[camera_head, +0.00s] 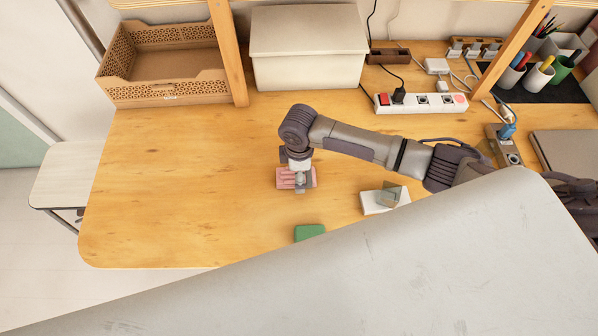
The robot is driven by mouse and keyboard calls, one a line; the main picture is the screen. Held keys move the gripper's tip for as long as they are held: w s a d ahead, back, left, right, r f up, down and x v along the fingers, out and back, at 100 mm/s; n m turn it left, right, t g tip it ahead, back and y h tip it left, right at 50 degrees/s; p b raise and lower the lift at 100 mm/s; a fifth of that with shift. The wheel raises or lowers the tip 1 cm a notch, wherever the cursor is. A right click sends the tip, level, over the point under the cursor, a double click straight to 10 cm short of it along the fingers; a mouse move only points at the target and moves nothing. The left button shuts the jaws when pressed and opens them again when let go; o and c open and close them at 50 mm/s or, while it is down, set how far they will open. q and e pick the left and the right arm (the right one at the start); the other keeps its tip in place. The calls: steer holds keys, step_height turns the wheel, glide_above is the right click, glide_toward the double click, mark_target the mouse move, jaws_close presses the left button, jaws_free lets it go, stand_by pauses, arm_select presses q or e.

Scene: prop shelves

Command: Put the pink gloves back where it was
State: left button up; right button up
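The pink gloves (285,179) lie on the wooden table, left of its middle. My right arm comes in from the right, and my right gripper (301,182) points down directly over the gloves and hides part of them. The fingertips are small and partly hidden, so I cannot tell whether they are open, or shut on the gloves. My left gripper is not in view.
A green block (309,232) and a white object (385,200) with a grey piece on it lie nearby. A perforated basket (165,88), a white lidded box (308,75) and a power strip (421,103) stand behind. The table's left part is clear.

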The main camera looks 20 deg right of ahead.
step_height(320, 180, up, 12)
steer(key=shift+b, duration=0.4)
steer(key=shift+f, duration=0.15)
